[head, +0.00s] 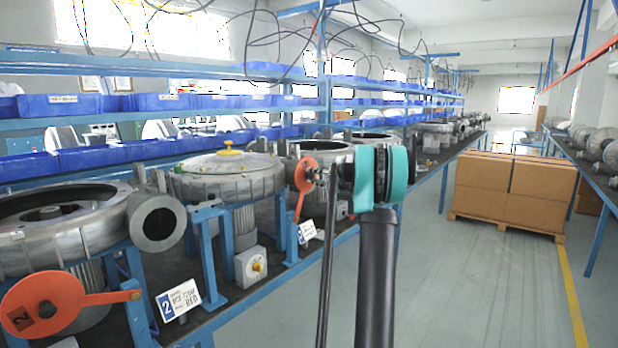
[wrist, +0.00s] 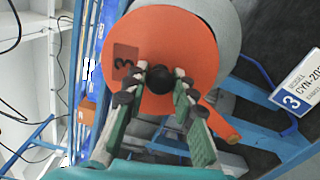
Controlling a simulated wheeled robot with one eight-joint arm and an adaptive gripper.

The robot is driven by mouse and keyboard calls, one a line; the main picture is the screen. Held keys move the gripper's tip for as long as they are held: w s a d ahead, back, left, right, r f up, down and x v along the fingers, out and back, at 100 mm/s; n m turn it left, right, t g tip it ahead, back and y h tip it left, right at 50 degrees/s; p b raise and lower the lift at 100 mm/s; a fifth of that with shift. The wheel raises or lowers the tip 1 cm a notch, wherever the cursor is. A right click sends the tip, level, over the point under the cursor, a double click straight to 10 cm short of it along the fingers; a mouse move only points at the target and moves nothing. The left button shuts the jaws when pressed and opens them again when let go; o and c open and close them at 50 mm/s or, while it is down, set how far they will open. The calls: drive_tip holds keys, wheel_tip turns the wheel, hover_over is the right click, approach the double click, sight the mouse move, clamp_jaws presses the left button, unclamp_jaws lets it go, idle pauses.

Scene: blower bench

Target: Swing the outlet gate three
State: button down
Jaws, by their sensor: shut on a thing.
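The outlet gate three is an orange disc with an arm, marked 3 in the wrist view (wrist: 165,40). In the head view the gate (head: 304,170) stands raised, its arm pointing down. In the wrist view the grey round outlet (wrist: 228,28) shows behind the disc, past its upper right edge, so the disc covers much of it but sits off to the left. My gripper (wrist: 172,88) is shut on the gate's black knob (wrist: 183,95). In the head view my gripper (head: 322,176) is at the disc's right side, and its hold is too small to see well.
Number plate 3 (head: 307,232) stands below the gate. Gate two (head: 42,306) hangs low at the left, beside its open grey outlet (head: 157,222) and number plate 2 (head: 178,299). Blower housings line the bench. Boxes on a pallet (head: 513,190) stand right; the aisle floor is clear.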

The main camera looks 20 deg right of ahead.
drive_tip(key=shift+w+d+f+m, duration=0.2)
drive_tip(key=shift+w+d+m, duration=0.1)
drive_tip(key=shift+d, duration=0.1)
drive_tip(key=c, duration=1.2)
unclamp_jaws()
drive_tip(key=shift+s, duration=0.1)
drive_tip(key=v, duration=1.2)
drive_tip(key=shift+a+f, duration=0.1)
